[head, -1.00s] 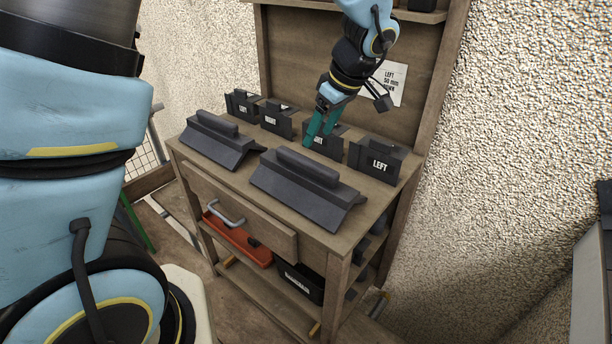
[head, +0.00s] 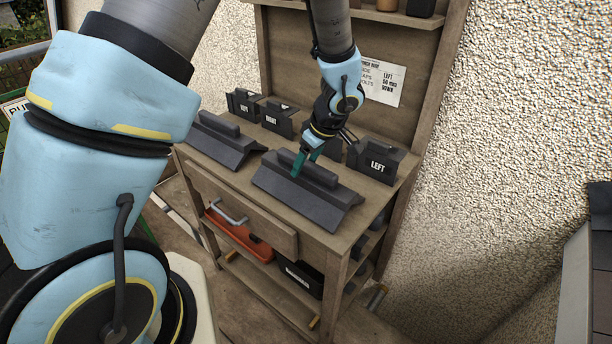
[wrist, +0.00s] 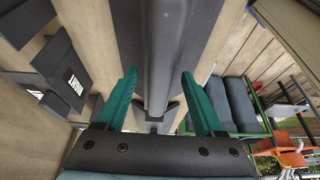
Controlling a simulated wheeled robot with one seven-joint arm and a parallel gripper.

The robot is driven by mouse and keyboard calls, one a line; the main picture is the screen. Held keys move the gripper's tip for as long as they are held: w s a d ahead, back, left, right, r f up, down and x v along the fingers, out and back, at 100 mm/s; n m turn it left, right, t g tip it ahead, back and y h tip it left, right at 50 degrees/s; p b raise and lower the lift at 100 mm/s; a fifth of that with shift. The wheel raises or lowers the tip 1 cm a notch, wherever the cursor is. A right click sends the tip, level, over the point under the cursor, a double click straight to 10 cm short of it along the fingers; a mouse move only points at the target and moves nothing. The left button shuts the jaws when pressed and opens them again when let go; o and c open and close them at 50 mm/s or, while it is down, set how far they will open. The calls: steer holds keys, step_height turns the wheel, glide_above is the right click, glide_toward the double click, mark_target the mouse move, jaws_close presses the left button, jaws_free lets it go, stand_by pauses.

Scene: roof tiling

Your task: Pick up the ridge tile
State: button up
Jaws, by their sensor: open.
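Two dark grey ridge tiles lie on the wooden bench, each with a raised bar along its top. The nearer ridge tile (head: 312,197) is at the bench's front right, and the other ridge tile (head: 218,145) is to its left. My gripper (head: 303,165) is open with green fingers, down at the raised bar of the nearer tile. In the wrist view my gripper (wrist: 158,95) has one finger on each side of that bar (wrist: 160,60). Whether the fingers touch it I cannot tell.
Several dark holders stand along the back of the bench (head: 240,183), one marked LEFT (head: 377,163). A paper notice (head: 381,82) hangs on the back panel. An orange toolbox (head: 240,238) sits on the shelf below. A rough wall (head: 520,110) rises at the right.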

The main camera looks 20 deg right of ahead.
jaws_close()
stand_by(0.6)
stand_by(0.8)
